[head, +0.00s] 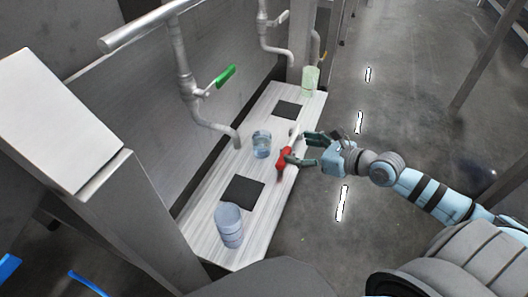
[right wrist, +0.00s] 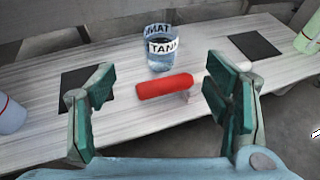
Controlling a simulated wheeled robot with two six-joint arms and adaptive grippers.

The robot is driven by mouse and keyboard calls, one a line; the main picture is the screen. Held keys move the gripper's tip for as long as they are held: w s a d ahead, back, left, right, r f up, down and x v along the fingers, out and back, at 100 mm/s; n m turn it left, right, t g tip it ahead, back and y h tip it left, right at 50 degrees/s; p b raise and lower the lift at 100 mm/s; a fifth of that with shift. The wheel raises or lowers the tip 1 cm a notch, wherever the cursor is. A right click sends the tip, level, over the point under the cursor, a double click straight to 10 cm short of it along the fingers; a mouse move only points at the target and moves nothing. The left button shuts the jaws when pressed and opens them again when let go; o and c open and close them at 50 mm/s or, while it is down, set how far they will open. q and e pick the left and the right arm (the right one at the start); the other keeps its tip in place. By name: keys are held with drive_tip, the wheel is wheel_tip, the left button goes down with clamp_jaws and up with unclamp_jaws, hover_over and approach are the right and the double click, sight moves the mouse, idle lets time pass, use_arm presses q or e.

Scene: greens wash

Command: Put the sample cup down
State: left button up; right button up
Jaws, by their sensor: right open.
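A clear cup (head: 261,146) with bluish contents stands upright on the pale bench (head: 215,205). In the right wrist view the cup (right wrist: 160,58) carries a label reading "TANK". A red-handled tool (head: 284,162) with a white end lies on the bench's right side. In the right wrist view the red handle (right wrist: 165,87) lies in front of the cup, beyond my fingertips. My right gripper (head: 303,151) is open beside the tool, with nothing between its fingers (right wrist: 165,95). My left gripper is not in view.
Two black squares (head: 242,190) (head: 287,108) lie on the bench. A blue-grey container (head: 229,226) stands at the near end and a pale green one (head: 310,82) at the far end. Pipes with a green-handled valve (head: 225,76) overhang the left side.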

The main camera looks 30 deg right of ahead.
sight(269, 142)
drive_tip(key=x, duration=0.3)
drive_tip(key=b+x, duration=0.1)
drive_tip(key=x, duration=0.3)
drive_tip(key=d+b+x, duration=0.1)
drive_tip(key=x, duration=0.2)
drive_tip(key=shift+w+a+f, duration=0.15)
drive_tip(key=shift+w+f, duration=0.1)
drive_tip(key=shift+w, duration=0.05)
drive_tip(key=shift+w+a, duration=0.15)
drive_tip(key=shift+w+a+f+b, duration=0.3)
drive_tip(key=shift+w+a+f, duration=0.25)
drive_tip(key=shift+w+a, duration=0.1)
drive_tip(key=x, duration=0.3)
drive_tip(key=shift+f, duration=0.15)
drive_tip(key=shift+w+f, duration=0.1)
drive_tip(key=shift+w, duration=0.15)
drive_tip(key=shift+s, duration=0.1)
drive_tip(key=shift+c, duration=0.8)
drive_tip(key=shift+s, duration=0.15)
drive_tip(key=c, duration=1.3)
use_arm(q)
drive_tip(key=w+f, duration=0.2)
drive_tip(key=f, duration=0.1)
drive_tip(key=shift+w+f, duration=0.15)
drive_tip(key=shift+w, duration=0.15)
use_arm(e)
drive_tip(key=shift+r, duration=0.25)
